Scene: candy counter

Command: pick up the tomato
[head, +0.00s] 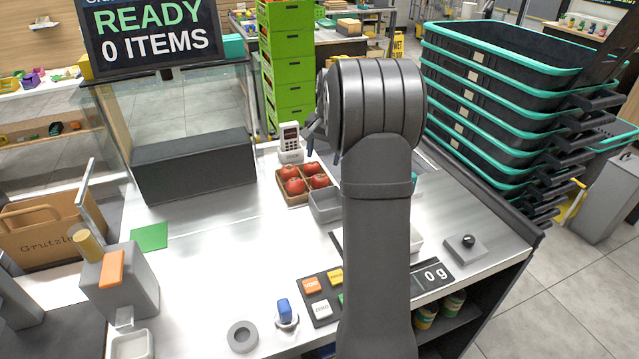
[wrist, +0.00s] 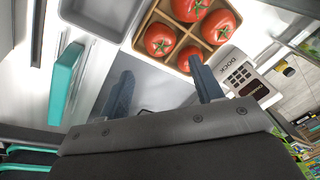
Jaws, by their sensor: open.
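Several red tomatoes (head: 294,187) sit in a divided brown box (head: 284,199) on the counter, left of my arm in the head view. The wrist view shows the tomatoes (wrist: 160,40) near the top, each in its own compartment of the box (wrist: 139,37). My gripper (wrist: 161,69) is open and empty, with its two fingers apart just below the box in the wrist picture. No tomato is between the fingers. In the head view, my arm hides most of the gripper, and only a finger shows at its left.
A grey tray (head: 325,207) stands beside the box, and a white card terminal (head: 290,140) stands behind it. Stacked baskets (head: 500,100) rise at the right, and a dark-based glass case (head: 190,170) at the left. The counter's left middle is mostly clear.

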